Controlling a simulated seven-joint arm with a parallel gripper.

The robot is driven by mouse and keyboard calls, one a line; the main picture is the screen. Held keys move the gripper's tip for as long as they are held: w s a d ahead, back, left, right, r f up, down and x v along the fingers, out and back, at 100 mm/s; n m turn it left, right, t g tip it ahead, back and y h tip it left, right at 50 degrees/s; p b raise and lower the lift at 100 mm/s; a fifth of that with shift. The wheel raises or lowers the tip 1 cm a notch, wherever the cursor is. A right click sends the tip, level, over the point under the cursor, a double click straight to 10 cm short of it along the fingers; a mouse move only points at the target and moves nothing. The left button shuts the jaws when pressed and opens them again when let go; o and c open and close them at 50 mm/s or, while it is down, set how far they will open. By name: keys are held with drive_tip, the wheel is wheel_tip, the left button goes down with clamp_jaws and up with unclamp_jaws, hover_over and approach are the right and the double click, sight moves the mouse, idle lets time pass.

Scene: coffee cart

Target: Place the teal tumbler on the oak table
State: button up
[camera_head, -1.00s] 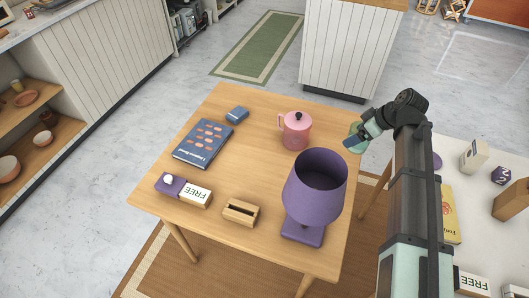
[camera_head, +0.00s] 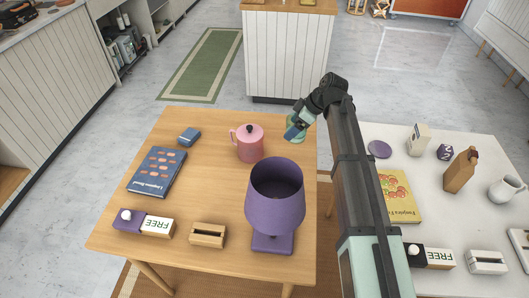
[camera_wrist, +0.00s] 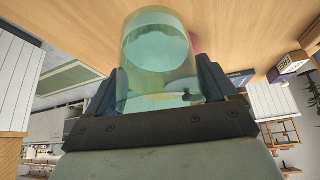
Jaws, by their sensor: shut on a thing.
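The teal tumbler (camera_wrist: 158,65) is see-through and fills the middle of the wrist view, between my two fingers. In the head view the tumbler (camera_head: 295,124) shows as a small pale green shape, partly hidden by my gripper. My gripper (camera_head: 298,126) is shut on the tumbler at the far right edge of the oak table (camera_head: 205,170). The head view does not clearly show whether the tumbler touches the tabletop.
On the oak table are a pink pitcher (camera_head: 249,144), a purple lamp (camera_head: 274,195), a blue book (camera_head: 157,171), a small blue box (camera_head: 189,136), a wooden card holder (camera_head: 207,235) and a FREE block (camera_head: 157,227). A white table (camera_head: 440,205) stands right. The oak table's centre is clear.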

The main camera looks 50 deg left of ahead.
drive_tip(key=shift+f, duration=4.85)
drive_tip(key=shift+f, duration=0.15)
drive_tip(key=o, duration=1)
drive_tip(key=shift+o, duration=0.2)
drive_tip(key=v, duration=1.2)
